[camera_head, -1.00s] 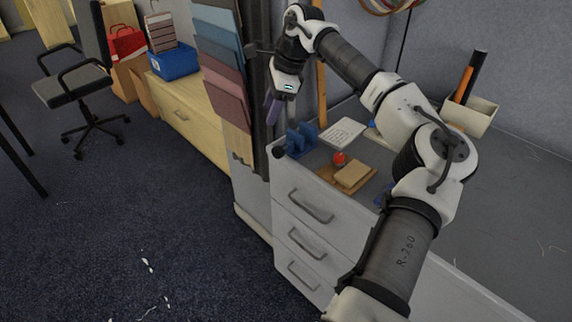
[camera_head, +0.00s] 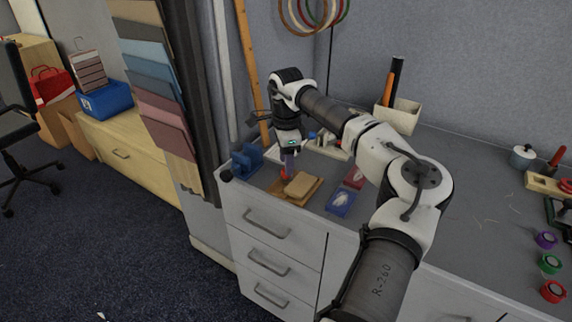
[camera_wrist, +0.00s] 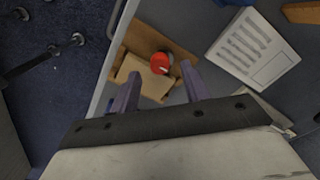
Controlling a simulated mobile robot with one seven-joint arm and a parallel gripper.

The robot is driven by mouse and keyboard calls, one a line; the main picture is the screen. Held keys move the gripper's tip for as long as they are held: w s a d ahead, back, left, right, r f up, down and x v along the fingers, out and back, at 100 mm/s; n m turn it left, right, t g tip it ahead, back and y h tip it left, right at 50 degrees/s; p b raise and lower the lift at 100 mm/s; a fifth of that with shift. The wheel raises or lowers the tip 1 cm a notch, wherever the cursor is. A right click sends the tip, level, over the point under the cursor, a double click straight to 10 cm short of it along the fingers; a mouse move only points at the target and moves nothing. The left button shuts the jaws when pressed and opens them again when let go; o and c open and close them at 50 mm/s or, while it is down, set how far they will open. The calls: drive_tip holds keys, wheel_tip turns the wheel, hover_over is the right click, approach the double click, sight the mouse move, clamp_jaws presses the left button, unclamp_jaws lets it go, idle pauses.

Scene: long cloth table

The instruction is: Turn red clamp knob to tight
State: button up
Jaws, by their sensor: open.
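The red clamp knob (camera_wrist: 160,63) is a small round red cap with a pale mark on top. It sits on a brown wooden board (camera_wrist: 138,36) beside a tan block (camera_wrist: 131,67). In the head view the knob (camera_head: 285,175) shows only in part behind my fingers; the block (camera_head: 300,185) lies to its right on the board (camera_head: 314,188). My gripper (camera_wrist: 161,70) is open, with its two purple-grey fingers on either side of the knob in the wrist view. In the head view my gripper (camera_head: 289,166) points down at the knob. I cannot tell whether it touches.
A blue fixture (camera_head: 246,160) stands left of the board, near the counter's edge. A blue box (camera_head: 340,203) and a red box (camera_head: 354,177) lie to the right. A white panel (camera_wrist: 253,48) lies behind. The grey counter (camera_head: 465,215) has bare space farther right.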

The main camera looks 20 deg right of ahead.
drive_tip(key=shift+f, duration=1.2)
drive_tip(key=c, duration=1)
